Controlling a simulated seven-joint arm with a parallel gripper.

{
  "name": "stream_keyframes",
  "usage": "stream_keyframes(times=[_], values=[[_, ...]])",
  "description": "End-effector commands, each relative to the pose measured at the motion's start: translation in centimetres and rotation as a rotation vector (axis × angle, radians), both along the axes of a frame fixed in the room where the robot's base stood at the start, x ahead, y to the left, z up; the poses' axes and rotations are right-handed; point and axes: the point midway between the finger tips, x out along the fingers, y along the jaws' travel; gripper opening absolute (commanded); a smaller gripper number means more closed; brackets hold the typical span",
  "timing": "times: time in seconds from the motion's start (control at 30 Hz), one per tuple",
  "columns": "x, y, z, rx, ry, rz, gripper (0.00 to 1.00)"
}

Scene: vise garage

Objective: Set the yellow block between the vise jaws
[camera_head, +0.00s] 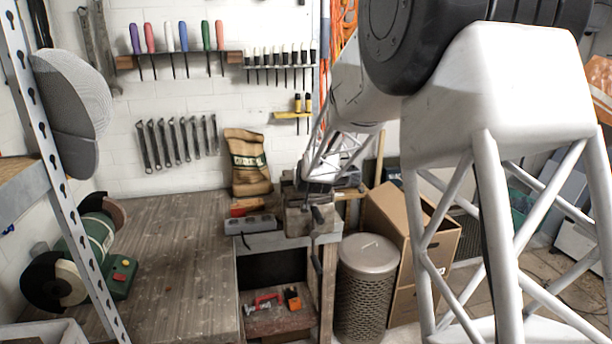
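The grey metal vise (300,218) stands at the right front corner of the wooden workbench, partly covered by my arm. My gripper (318,184) is at the far end of my white arm, over or just behind the top of the vise. Its fingers are too small and covered to tell whether they are open or shut, or whether they hold anything. I cannot make out the yellow block. The gap between the vise jaws is also not clear from here.
Left of the vise lie a grey case (250,225) and an orange-red item (246,207), with a brown sack (248,165) behind. A bench grinder (95,245) stands far left. A bin (367,285) and cardboard box (400,225) stand right.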

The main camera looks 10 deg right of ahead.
Motion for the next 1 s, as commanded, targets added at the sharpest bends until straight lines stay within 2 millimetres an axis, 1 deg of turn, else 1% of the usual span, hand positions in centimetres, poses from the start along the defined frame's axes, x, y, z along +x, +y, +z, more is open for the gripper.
stream_keyframes(times=[0.2, 0.23, 0.4, 0.57, 0.6, 0.67, 1.0], values=[[0.00, 0.00, 0.03, 0.000, 0.000, 0.000, 0.35], [0.00, 0.00, 0.03, 0.000, 0.000, 0.000, 0.64], [0.00, 0.00, 0.03, 0.000, 0.000, 0.000, 0.89], [0.00, 0.00, 0.02, 0.000, 0.000, 0.000, 0.89], [-0.01, 0.00, 0.00, 0.000, 0.000, 0.000, 0.90], [-0.01, 0.00, 0.00, 0.000, 0.000, 0.000, 1.00], [0.00, -0.01, 0.21, 0.000, -0.001, 0.000, 1.00]])
